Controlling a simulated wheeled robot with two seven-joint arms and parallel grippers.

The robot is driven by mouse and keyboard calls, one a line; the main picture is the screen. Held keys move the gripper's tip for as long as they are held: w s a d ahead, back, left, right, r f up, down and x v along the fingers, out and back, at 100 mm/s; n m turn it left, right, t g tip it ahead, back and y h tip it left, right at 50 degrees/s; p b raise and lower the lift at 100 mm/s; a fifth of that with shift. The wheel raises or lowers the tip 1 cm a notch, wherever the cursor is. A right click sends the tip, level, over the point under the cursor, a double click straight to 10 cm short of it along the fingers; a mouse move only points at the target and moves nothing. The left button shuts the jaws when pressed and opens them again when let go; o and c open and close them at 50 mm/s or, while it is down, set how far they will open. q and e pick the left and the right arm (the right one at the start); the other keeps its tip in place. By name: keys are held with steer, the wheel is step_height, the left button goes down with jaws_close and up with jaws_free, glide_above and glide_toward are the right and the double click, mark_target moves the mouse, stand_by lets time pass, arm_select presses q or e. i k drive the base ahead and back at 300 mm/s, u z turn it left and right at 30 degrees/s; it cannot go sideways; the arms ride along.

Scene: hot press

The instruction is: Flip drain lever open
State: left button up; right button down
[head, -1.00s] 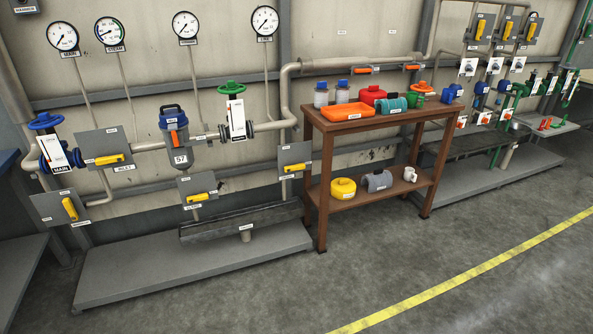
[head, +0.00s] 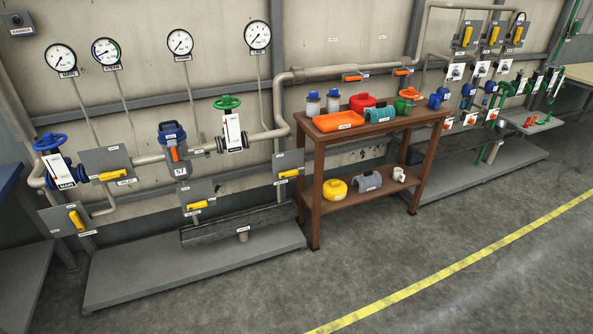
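Several yellow levers sit on grey plates along the pipework at left, and their labels are too small to read, so I cannot tell which is the drain lever. One lever (head: 198,205) is on a low plate above the dark trough (head: 265,223), lying near horizontal. Another lever (head: 77,220) at the lower left stands steeply tilted. A third lever (head: 113,176) lies near horizontal beside the blue-wheeled valve (head: 50,142). One more lever (head: 289,173) is near horizontal close to the brown table. Neither of my grippers is in view.
A grey platform (head: 150,277) runs under the pipework. The brown table (head: 318,185) with bottles and containers stands right of it. A second station with yellow levers (head: 467,36) is at the far right. The floor (head: 420,290) in front is clear, crossed by a yellow line.

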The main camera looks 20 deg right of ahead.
mark_target(284, 174)
steer(key=z, duration=0.2)
steer(key=i, duration=0.35)
steer(key=z, duration=0.9)
steer(key=i, duration=1.55)
steer(key=u, duration=0.5)
steer(key=i, duration=0.85)
steer(key=u, duration=0.55)
